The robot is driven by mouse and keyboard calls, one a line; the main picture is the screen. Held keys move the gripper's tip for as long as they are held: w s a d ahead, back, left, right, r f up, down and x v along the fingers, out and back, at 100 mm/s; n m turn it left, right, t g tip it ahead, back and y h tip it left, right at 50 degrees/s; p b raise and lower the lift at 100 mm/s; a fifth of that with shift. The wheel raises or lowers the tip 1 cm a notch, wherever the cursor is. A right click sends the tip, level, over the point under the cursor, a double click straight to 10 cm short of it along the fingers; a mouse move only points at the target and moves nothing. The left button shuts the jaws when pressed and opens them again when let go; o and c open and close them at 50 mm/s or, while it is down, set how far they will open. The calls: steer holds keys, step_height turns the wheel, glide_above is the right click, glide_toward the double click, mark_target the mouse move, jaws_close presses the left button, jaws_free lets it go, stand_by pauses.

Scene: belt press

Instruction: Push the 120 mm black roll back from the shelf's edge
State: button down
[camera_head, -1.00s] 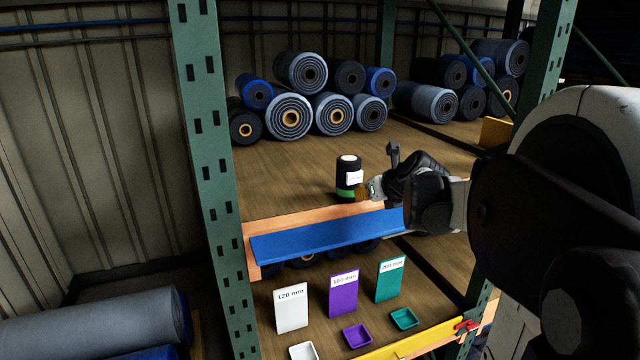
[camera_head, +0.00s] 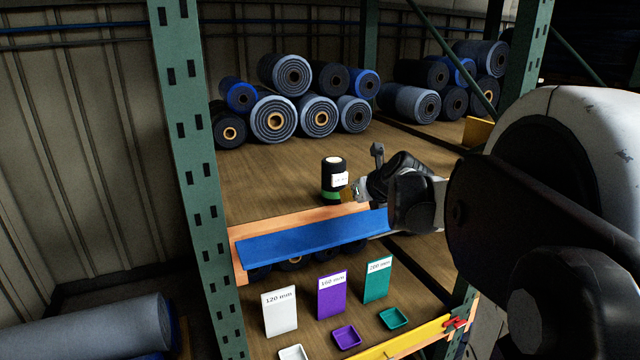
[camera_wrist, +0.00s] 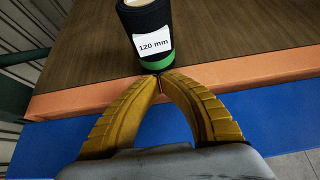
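The 120 mm black roll (camera_head: 333,168) stands upright near the front edge of the shelf (camera_head: 285,195), with a white label and a green band at its base. It also shows in the wrist view (camera_wrist: 148,20), where the label reads "120 mm" and the top is cut off. My gripper (camera_head: 349,194) is at the roll's lower front right side in the head view. In the wrist view my gripper (camera_wrist: 160,76) has its yellow fingertips together, empty, at the green band. The tips touch it or nearly do. The roll's base stands just behind the orange edge strip (camera_wrist: 255,72).
Several stacked rolls (camera_head: 300,95) lie at the back of the shelf. A blue lip (camera_head: 310,238) runs along the front. Green posts (camera_head: 190,150) flank the rack. Below are size signs (camera_head: 280,311) and small trays (camera_head: 347,336). Bare shelf lies behind the roll.

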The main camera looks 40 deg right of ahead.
mark_target(333, 159)
steer(key=shift+w+d+b, duration=0.3)
steer(key=shift+w+d, duration=0.1)
steer(key=shift+w, duration=1.2)
steer(key=shift+w+d+b, duration=0.3)
steer(key=shift+w+d, duration=0.05)
steer(key=shift+w, duration=1.3)
steer(key=shift+w+d+b, duration=0.3)
steer(key=shift+w+d, duration=0.1)
steer(key=shift+w, duration=1.2)
steer(key=shift+w, duration=0.1)
steer(key=shift+w+d, duration=0.25)
steer(key=shift+w, duration=0.7)
steer(key=shift+w+d, duration=0.25)
steer(key=shift+w, duration=0.7)
steer(key=shift+s+a+b, duration=0.15)
steer(key=shift+s+a, duration=0.05)
steer(key=shift+s, duration=0.6)
steer(key=shift+s+a+b, duration=0.1)
steer(key=shift+s+a, duration=0.05)
steer(key=shift+s, duration=0.7)
steer(key=shift+s+a+b, duration=0.15)
steer(key=shift+s+a, duration=0.05)
steer(key=shift+s, duration=0.6)
steer(key=shift+r+p, duration=2.1)
steer(key=shift+r, duration=1.45)
steer(key=shift+a, duration=0.1)
